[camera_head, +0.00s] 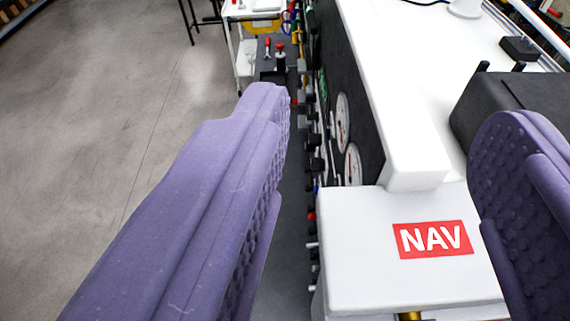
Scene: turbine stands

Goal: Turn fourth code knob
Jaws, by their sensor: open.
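My gripper (383,106) shows as two purple, dimpled fingers spread wide apart, with nothing held between them. The left finger crosses the floor side of the picture and its tip lies beside a row of small knobs and switches (314,140). This row runs along the left side of a black panel, seen edge-on. The right finger stands over the white bench side. I cannot tell which of the knobs is the fourth code knob. The left finger hides part of the area beside the row.
A white block with a red NAV label (433,239) stands low between the fingers. Round white gauges (352,164) sit on the black panel (345,65). A black box (505,98) is at right. A white cart (245,50) stands farther back. Grey floor (100,130) at left is open.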

